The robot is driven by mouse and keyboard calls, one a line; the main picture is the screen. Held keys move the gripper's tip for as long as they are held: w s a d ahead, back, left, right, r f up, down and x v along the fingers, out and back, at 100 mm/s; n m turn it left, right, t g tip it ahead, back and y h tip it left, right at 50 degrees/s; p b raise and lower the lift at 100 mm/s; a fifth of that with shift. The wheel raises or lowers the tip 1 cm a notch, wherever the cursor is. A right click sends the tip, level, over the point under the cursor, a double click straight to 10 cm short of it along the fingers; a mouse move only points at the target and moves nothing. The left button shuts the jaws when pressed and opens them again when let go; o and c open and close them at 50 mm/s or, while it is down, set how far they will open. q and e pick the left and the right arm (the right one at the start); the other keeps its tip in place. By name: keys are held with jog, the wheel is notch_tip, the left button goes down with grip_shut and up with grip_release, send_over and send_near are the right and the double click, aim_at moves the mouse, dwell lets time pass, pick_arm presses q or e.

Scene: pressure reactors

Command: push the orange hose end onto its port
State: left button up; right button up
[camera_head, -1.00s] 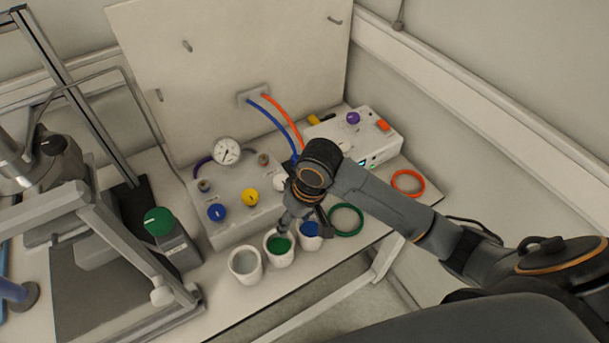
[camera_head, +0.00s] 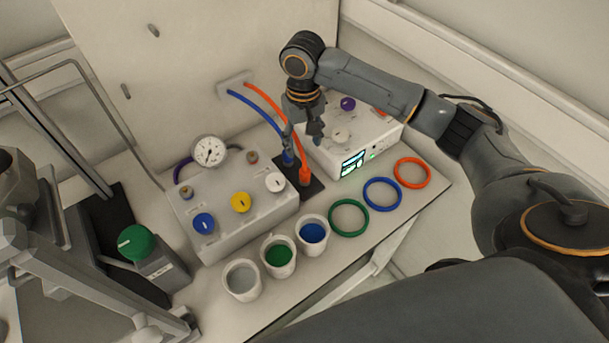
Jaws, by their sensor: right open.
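The orange hose (camera_head: 266,102) runs from the wall plate down to its orange end (camera_head: 305,177), which stands upright at a dark pad between the two white boxes. The blue hose end (camera_head: 288,158) stands just to its left. My right gripper (camera_head: 304,136) points down over the two hose ends, with its jaws open. It overlaps part of the hoses in the picture, and I cannot tell whether it touches them. I cannot tell whether the orange end is seated or which port is its own. My left gripper is not in view.
A box with knobs and a gauge (camera_head: 209,152) stands left, a box with a lit screen (camera_head: 352,163) right. Cups, including a blue-filled one (camera_head: 313,234), and rings, including an orange one (camera_head: 412,172), line the front. A green-knobbed device (camera_head: 136,243) stands left.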

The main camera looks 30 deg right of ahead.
aim_at(305, 170)
notch_tip(305, 170, down, 8)
jog(key=shift+r+p, duration=0.25)
jog(key=shift+p, duration=0.1)
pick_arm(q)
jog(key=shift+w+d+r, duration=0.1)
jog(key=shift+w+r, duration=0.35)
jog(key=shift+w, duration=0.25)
pick_arm(e)
jog(key=shift+f, duration=0.45)
jog(key=shift+d+f+p, duration=0.2)
jog(key=shift+f+p, duration=0.45)
jog(key=shift+f, duration=1.95)
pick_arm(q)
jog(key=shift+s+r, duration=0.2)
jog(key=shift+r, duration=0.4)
pick_arm(e)
jog(key=shift+c, duration=0.3)
grip_shut()
